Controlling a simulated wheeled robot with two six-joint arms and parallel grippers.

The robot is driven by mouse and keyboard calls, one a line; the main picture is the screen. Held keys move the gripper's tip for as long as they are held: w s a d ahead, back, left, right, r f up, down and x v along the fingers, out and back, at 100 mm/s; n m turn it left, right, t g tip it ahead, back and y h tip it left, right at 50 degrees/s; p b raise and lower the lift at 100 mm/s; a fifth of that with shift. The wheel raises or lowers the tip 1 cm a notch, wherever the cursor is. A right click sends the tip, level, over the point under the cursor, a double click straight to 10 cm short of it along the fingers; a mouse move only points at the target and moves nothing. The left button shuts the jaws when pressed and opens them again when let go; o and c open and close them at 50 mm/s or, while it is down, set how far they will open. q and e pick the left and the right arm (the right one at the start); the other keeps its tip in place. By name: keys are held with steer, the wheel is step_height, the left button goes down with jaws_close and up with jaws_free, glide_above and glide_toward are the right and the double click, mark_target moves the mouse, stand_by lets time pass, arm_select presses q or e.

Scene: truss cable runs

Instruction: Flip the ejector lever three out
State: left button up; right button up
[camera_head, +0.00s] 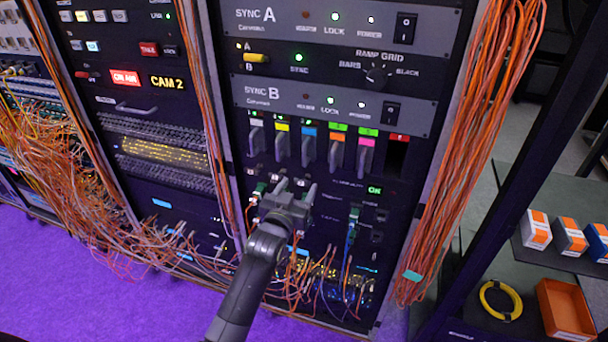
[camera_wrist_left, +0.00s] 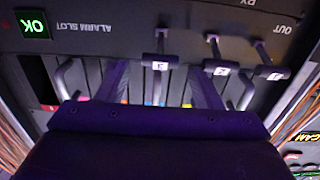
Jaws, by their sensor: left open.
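Ejector lever three (camera_wrist_left: 160,62), a dark lever with a white tag "3", stands below the card slots and shows in the upside-down left wrist view. Levers two (camera_wrist_left: 221,70) and one (camera_wrist_left: 272,74) are beside it to the right there. All three look alike in pose. My left gripper (camera_head: 291,190) is in front of the lever row in the head view, open and empty. In the wrist view its two fingers (camera_wrist_left: 160,86) spread to either side of lever three, apparently not touching it. The gripper partly hides the levers in the head view. My right gripper is not in view.
Several coloured cards (camera_head: 308,147) stand above the levers, with one dark slot at the right. The green OK display (camera_head: 374,190) is right of the gripper. Orange cable bundles (camera_head: 465,150) run down the rack's right side; loose cables hang below the gripper.

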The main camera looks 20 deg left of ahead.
mark_target(301, 182)
arm_select(q)
steer(key=shift+w+d, duration=0.1)
steer(key=shift+w, duration=2.7)
steer(key=shift+c, duration=0.4)
